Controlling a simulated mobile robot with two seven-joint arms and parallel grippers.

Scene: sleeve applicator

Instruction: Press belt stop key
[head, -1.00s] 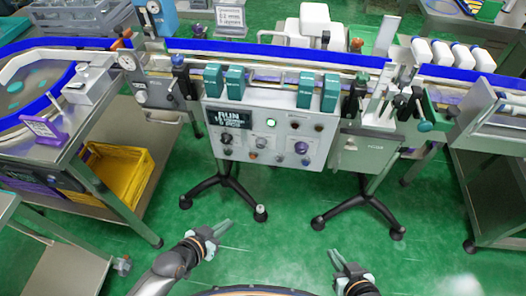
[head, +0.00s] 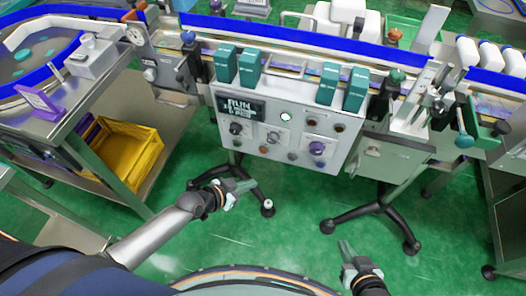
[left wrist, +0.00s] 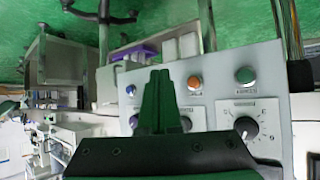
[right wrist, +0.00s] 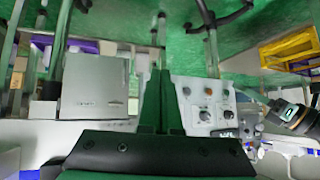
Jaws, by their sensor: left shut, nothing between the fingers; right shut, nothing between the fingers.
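The control panel (head: 262,150) hangs on the front of the conveyor. It has a dark display (head: 240,110) reading RUN, a lit whitish button (head: 287,114), several knobs and a purple knob (head: 317,148). In the left wrist view the panel (left wrist: 275,90) shows a green button (left wrist: 245,75), an orange button (left wrist: 194,82) and a black dial (left wrist: 246,128). I cannot tell which control is the belt stop key. My left gripper (head: 247,186) is shut and empty, below and in front of the panel, apart from it. My right gripper (head: 346,250) is shut and empty, lower right.
Teal blocks (head: 237,65) stand along the panel's top edge. A dark stand leg (head: 375,212) is on the green floor beyond my right gripper. A side table with a yellow crate (head: 130,155) is at the left. Green floor (head: 290,215) is open between my grippers.

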